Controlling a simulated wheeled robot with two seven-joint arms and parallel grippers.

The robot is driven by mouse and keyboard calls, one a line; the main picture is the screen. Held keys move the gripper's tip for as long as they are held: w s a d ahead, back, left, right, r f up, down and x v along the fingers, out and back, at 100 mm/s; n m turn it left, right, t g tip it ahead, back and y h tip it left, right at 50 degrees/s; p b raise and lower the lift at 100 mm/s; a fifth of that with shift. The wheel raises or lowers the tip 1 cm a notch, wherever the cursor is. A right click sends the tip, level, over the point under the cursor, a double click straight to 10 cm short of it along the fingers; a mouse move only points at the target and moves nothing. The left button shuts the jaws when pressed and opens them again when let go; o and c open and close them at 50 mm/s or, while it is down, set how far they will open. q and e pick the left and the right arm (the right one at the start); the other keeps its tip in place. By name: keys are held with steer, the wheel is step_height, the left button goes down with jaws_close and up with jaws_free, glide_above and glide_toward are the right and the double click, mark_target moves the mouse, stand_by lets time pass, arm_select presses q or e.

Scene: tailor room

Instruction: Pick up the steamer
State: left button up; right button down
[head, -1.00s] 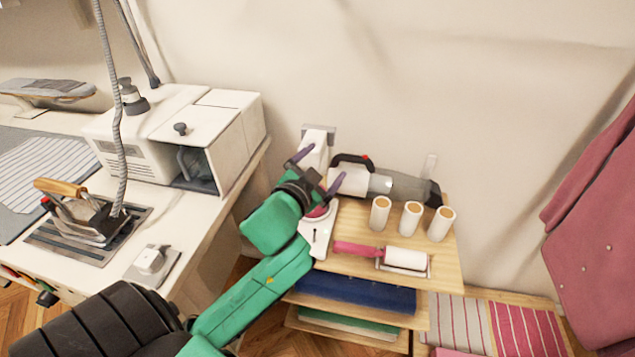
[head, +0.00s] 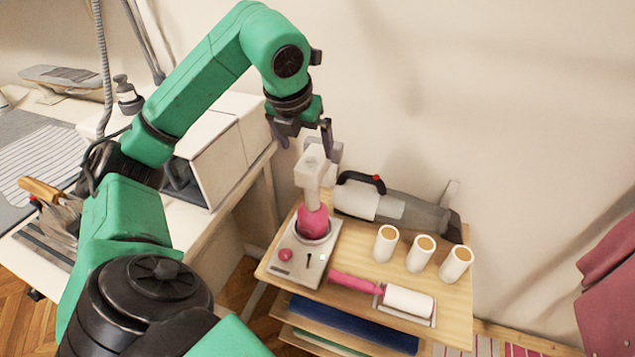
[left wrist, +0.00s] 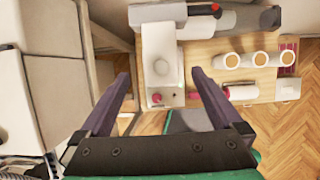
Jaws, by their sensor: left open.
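The steamer, a white head on a pink handle (head: 313,218), stands upright in a pale base (head: 297,262) with a red knob at the left of the wooden shelf. In the left wrist view the steamer (left wrist: 161,68) shows from above, between my fingers in the picture. My left gripper (head: 305,146) is open and empty, with fingers pointing down, just above the steamer head. Its two purple-grey fingers also show apart in the left wrist view (left wrist: 160,75). My right gripper is out of view.
On the shelf top (head: 340,258) lie a grey and white handheld vacuum (head: 400,208), three upright white rolls (head: 421,253) and a pink-handled lint roller (head: 405,300). A white table (head: 225,215) with a boxy machine stands left. A pink garment (head: 607,275) hangs right.

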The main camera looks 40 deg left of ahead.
mark_target(316, 170)
arm_select(q)
steer(key=x, duration=1.2)
steer(key=shift+w+f+p, duration=0.1)
steer(key=shift+p, duration=0.3)
steer(key=c, duration=1.6)
